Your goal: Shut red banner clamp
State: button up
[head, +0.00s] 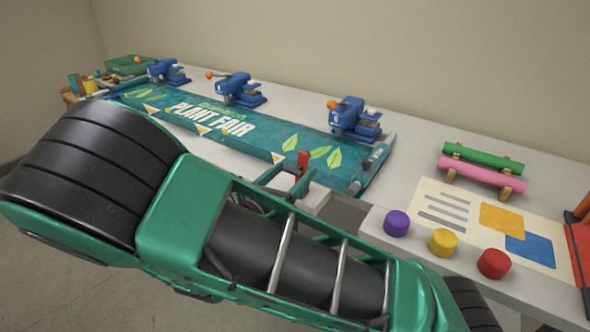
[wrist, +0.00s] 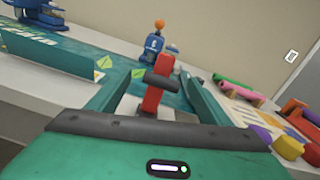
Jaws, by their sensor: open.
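The red banner clamp (head: 302,160) is at the near edge of the banner, at the table's front edge. The clamp's base is mostly hidden. My gripper (wrist: 157,76) is open, with one green finger on each side of the red lever and gaps visible between. In the head view my gripper (head: 288,172) is at the clamp, partly hidden by my arm.
Several blue clamps (head: 238,88) with orange knobs stand along the banner's far edge. Purple, yellow and red round pieces (head: 443,242) sit at the right front. Green and pink rolls (head: 482,172) lie on a rack beyond a printed sheet (head: 440,205). A green tray (head: 130,66) stands far left.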

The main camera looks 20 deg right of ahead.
jog(key=shift+x, duration=1.25)
jog(key=shift+c, duration=0.2)
jog(key=c, duration=1.4)
jog(key=shift+a, duration=0.15)
